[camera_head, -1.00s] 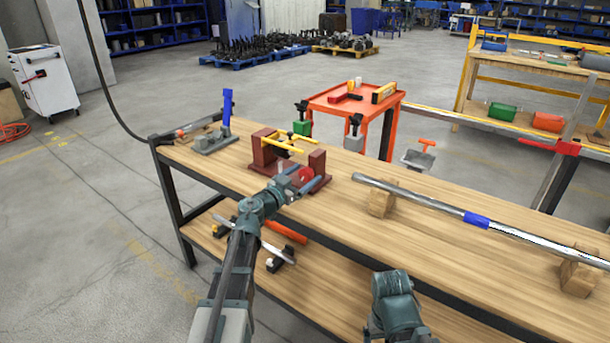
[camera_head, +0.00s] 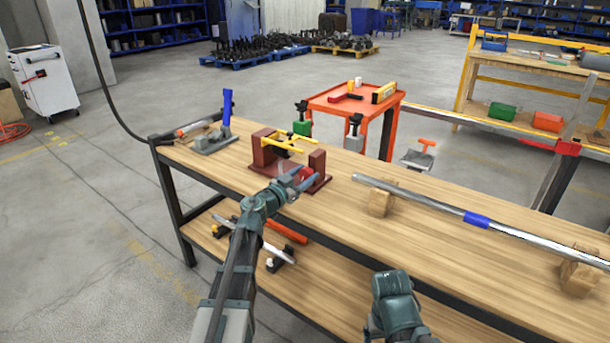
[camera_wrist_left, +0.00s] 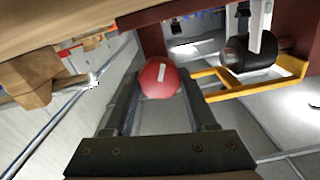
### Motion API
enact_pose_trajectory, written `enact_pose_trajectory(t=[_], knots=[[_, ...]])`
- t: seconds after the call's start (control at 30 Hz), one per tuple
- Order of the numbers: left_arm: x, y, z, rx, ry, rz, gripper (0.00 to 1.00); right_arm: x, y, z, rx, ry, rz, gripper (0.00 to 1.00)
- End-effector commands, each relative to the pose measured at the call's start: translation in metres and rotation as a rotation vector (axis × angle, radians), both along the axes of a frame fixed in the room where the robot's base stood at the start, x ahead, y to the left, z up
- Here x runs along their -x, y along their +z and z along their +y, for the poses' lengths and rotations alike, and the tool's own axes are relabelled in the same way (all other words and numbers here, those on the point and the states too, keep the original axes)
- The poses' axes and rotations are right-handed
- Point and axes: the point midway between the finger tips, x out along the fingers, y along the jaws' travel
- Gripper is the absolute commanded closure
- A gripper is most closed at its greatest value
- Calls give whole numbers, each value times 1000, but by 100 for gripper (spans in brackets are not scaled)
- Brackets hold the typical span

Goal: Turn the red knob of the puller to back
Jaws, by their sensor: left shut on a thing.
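The puller (camera_head: 264,152) is a dark red frame with yellow bars on top, standing on the wooden workbench. Its red knob (camera_wrist_left: 159,78) is a round ball with a white mark in the left wrist view. My left gripper (camera_head: 303,177) is at the puller's near right side, with its fingers on either side of the knob. In the left wrist view its fingers (camera_wrist_left: 163,90) are shut on the knob. In the head view the fingers mostly hide the knob. My right arm shows at the bottom of the head view, but its gripper does not.
A long metal bar (camera_head: 430,204) with a blue band lies on wooden blocks to the right. A grey tool with a blue handle (camera_head: 227,107) sits at the bench's left end. An orange cart (camera_head: 352,101) stands behind. The bench front between bar and puller is clear.

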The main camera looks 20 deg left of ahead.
Motion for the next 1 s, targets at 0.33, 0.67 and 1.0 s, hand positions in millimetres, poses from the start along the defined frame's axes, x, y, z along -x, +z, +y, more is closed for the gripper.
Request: enact_pose_trajectory(t=[0.33,0.67,1.0], knots=[[0,0,1,233,-1,85,99,0,0,0,0,0,0,13],[0,0,1,258,-1,94,99,0,0,0,0,0,0,13],[0,0,1,258,0,93,13,0,0,0,0,0,0,13]])
